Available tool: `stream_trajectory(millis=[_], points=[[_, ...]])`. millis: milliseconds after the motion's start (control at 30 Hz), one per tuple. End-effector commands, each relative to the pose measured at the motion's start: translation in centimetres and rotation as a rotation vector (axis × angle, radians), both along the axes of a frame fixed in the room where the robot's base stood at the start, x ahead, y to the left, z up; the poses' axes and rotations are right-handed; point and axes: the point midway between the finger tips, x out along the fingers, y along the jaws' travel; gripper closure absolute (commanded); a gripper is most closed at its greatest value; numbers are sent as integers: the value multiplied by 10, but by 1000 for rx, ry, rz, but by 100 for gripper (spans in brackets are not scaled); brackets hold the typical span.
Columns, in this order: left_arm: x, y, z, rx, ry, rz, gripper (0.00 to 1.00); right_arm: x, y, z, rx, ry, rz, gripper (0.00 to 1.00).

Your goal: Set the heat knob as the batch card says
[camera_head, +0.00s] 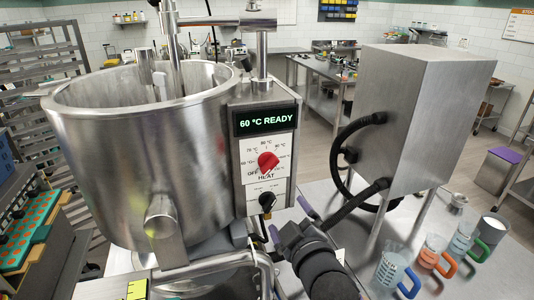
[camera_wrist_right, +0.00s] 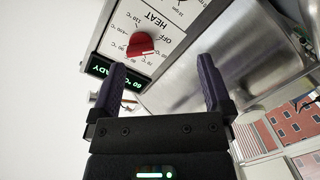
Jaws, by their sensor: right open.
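The red heat knob (camera_head: 268,162) sits on the white HEAT dial plate (camera_head: 253,170) of the depositor's control box, with OFF and °C marks around it. I cannot tell its exact setting. The display (camera_head: 264,120) above it reads "60 °C READY". My right gripper (camera_head: 290,222) is open and empty, below and to the right of the knob, not touching it. In the right wrist view the knob (camera_wrist_right: 141,45) shows beyond the open purple fingers (camera_wrist_right: 163,66). My left gripper is not in view. I see no readable batch card.
A smaller black knob (camera_head: 267,200) sits below the red one. The large steel kettle (camera_head: 140,150) stands left of the control box. A steel box on legs (camera_head: 415,120) with black hoses stands to the right. Several jugs with coloured handles (camera_head: 392,272) stand at the right front.

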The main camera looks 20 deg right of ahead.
Motion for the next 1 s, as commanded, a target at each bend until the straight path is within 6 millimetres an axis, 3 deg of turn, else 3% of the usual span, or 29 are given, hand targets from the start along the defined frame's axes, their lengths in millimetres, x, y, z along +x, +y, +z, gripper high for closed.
stream_trajectory(millis=[33, 133, 533, 700, 933, 967, 1000], points=[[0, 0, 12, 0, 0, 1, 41, -2, 1, 31, -11, -46, 4, 0], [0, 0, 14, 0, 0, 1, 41, -1, 3, 51, -24, -90, 7, 0], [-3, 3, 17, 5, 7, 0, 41, 81, 6, 48, -22, -90, 7, 0], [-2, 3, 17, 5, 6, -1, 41, 94, 7, 47, -22, -91, 8, 0], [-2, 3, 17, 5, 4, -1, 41, 95, 7, 47, -22, -90, 9, 0], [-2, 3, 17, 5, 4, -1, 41, 95, 6, 47, -22, -90, 9, 2], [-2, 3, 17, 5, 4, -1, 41, 95, 6, 47, -22, -90, 9, 11]])
